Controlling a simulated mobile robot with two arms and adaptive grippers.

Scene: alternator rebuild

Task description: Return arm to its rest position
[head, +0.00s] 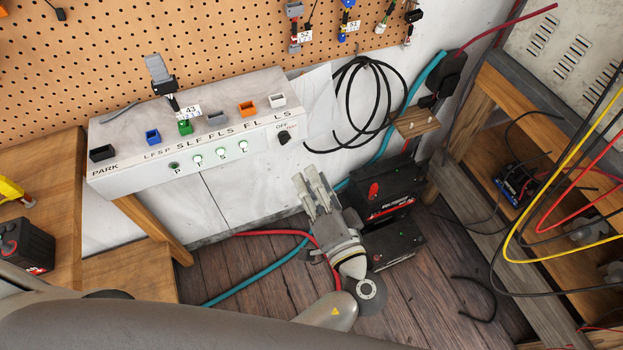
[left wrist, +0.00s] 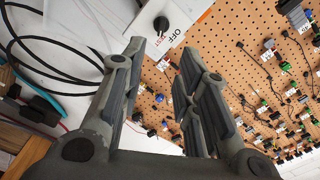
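My left gripper (head: 309,178) is in front of and below the right part of the white test panel (head: 230,148), above the wooden floor. Its two fingers are apart with nothing between them, as the left wrist view (left wrist: 160,52) also shows. The panel's black OFF/TEST knob (head: 284,138) is up and left of the fingers, not touched by them. In the left wrist view the knob (left wrist: 161,24) appears beyond the fingertips. My right gripper is in neither view.
Black battery-like boxes (head: 388,190) stand on the floor behind my left gripper. A teal hose (head: 250,279) and a red cable (head: 265,234) run across the floor. Black cable loops (head: 345,105) hang on the wall. A wooden bench (head: 50,150) is at left, a wooden shelf (head: 500,120) at right.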

